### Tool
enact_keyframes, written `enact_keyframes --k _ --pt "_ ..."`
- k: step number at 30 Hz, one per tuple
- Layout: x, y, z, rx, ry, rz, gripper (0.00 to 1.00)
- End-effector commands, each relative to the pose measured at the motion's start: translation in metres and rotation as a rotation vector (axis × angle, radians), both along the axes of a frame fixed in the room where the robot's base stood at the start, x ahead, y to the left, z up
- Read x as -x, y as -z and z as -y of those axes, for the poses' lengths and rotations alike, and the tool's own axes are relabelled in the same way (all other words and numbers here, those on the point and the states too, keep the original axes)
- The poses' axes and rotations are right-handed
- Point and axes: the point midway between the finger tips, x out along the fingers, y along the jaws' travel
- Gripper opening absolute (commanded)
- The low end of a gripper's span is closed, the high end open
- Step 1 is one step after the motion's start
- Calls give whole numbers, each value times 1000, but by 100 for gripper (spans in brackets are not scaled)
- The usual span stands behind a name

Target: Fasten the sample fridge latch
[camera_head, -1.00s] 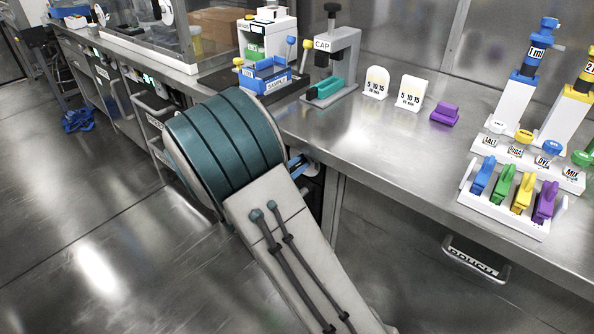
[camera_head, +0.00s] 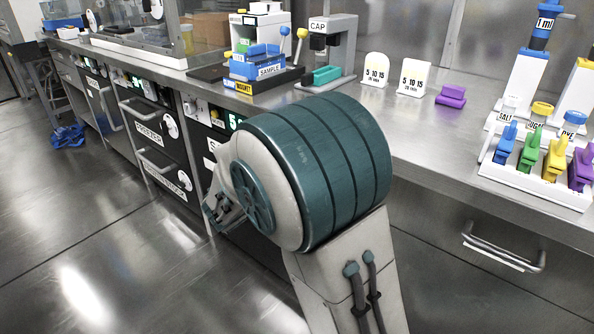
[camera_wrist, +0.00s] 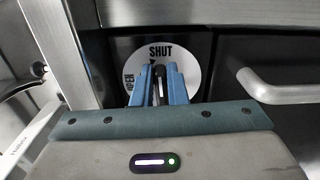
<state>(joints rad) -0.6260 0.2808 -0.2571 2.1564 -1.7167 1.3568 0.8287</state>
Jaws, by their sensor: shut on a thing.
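The latch dial (camera_wrist: 192,58) is a round white plate on a dark front in the wrist view, marked SHUT at the top and OPEN at the left. A dark latch lever (camera_wrist: 157,84) stands nearly upright between my gripper's blue fingers, its upper end near the SHUT mark. My gripper (camera_wrist: 163,82) is shut on this lever. In the head view the gripper (camera_head: 222,208) is small at the dark cabinet front, left of my large teal arm joint. That joint hides most of the fridge front there, and the latch cannot be made out.
A bar handle (camera_wrist: 285,90) sticks out right of the dial. A metal post (camera_wrist: 65,50) stands to its left. The steel bench (camera_head: 430,140) above carries a cap press (camera_head: 335,45), a blue sample rack (camera_head: 262,66) and a clip tray (camera_head: 535,185).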

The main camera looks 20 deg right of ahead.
Motion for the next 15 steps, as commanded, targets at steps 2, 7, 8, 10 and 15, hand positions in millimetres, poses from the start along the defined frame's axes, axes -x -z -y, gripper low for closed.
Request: enact_keyframes --k 2,7,8,10,15 --pt "-1 3 -1 -16 -4 23 0" --pt "-1 2 -1 -36 -4 51 0" --pt "-1 2 -2 -38 -4 53 0" --pt "-1 1 -2 -41 -5 57 0" --pt "-1 1 -2 -42 -5 58 0"
